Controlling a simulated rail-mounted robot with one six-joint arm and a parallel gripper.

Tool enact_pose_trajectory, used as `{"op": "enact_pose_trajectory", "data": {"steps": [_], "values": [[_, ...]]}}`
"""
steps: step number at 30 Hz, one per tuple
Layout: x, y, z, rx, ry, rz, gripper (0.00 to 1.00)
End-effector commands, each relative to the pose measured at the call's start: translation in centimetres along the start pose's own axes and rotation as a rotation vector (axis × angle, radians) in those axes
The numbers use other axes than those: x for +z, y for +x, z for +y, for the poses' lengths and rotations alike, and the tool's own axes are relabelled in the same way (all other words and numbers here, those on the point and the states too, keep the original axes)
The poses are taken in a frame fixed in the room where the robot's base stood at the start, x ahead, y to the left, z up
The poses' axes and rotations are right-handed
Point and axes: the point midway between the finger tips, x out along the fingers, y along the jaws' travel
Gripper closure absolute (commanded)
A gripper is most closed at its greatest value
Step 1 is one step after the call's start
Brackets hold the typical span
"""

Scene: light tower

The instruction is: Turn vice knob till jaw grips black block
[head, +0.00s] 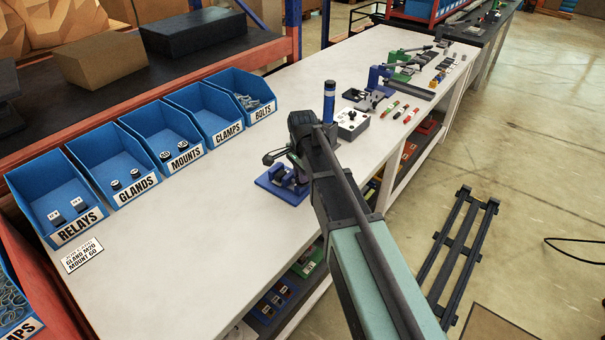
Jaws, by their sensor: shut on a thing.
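The vice (284,187) has a blue base and stands near the front edge of the white bench, left of my arm. A dark handle-like part with rounded ends (270,157) sticks out to the left above the base. My gripper (292,160) is down at the vice, mostly hidden behind my own dark wrist. It seems to be shut on the vice knob, but the contact is too small and covered to see clearly. The black block and the jaw gap cannot be made out from this view.
Blue bins labelled relays (55,200), glands (118,168), mounts (165,138), clamps (207,113) and bolts (240,92) line the bench's back.

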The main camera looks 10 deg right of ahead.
Motion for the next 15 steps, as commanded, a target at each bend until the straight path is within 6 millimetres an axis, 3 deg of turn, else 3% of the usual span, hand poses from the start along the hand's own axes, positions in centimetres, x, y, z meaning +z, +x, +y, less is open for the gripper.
{"op": "enact_pose_trajectory", "data": {"steps": [15], "values": [[0.02, 0.02, 0.05, 0.001, 0.224, -0.001, 1.00]]}}
